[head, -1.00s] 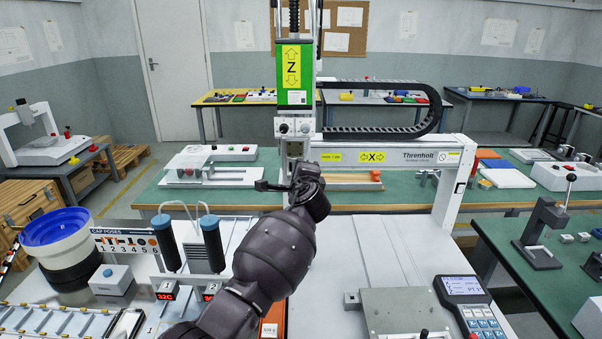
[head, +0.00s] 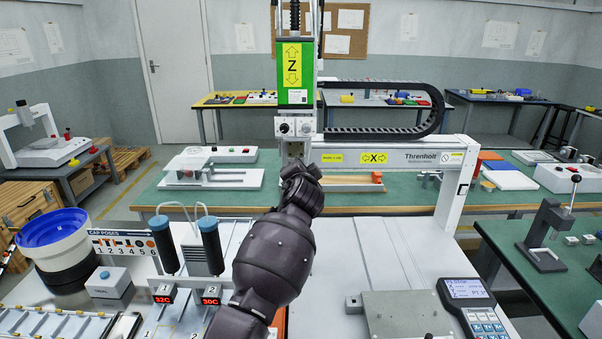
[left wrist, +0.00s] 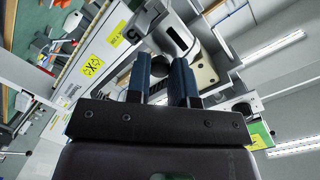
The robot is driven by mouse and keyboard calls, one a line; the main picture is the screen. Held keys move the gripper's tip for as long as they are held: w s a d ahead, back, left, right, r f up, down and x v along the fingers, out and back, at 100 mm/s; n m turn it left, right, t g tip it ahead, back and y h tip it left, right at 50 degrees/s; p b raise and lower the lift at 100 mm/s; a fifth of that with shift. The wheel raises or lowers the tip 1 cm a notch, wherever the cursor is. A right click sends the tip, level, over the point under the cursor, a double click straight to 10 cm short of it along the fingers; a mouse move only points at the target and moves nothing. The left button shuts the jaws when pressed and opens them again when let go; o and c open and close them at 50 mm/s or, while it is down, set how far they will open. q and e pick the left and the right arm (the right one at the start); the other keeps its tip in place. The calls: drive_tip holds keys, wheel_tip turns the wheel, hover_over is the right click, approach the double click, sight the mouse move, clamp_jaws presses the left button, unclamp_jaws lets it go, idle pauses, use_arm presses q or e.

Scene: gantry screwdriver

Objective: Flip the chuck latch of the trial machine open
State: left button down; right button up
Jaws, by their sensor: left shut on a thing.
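The trial machine is the white gantry with a green Z head (head: 296,97) and a white X beam (head: 425,155). My left arm rises from the bottom of the head view to the lower end of that head. In the head view its wrist covers the chuck, the latch and my gripper. In the left wrist view the two dark blue fingers of my left gripper (left wrist: 163,80) stand close together, with a narrow gap, against the machine head's underside. They are shut on a small part, apparently the chuck latch, mostly hidden between them. My right gripper is not in view.
A blue-rimmed bowl feeder (head: 55,240), two dark cylinders (head: 212,245) and temperature displays stand left of my arm. A grey plate fixture (head: 405,315) and a handheld pendant (head: 472,300) lie to the right. The white bed between is mostly clear.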

use_arm(q)
drive_tip(key=shift+n, duration=0.7)
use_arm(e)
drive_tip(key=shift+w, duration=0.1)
use_arm(q)
drive_tip(key=c, duration=1.3)
unclamp_jaws()
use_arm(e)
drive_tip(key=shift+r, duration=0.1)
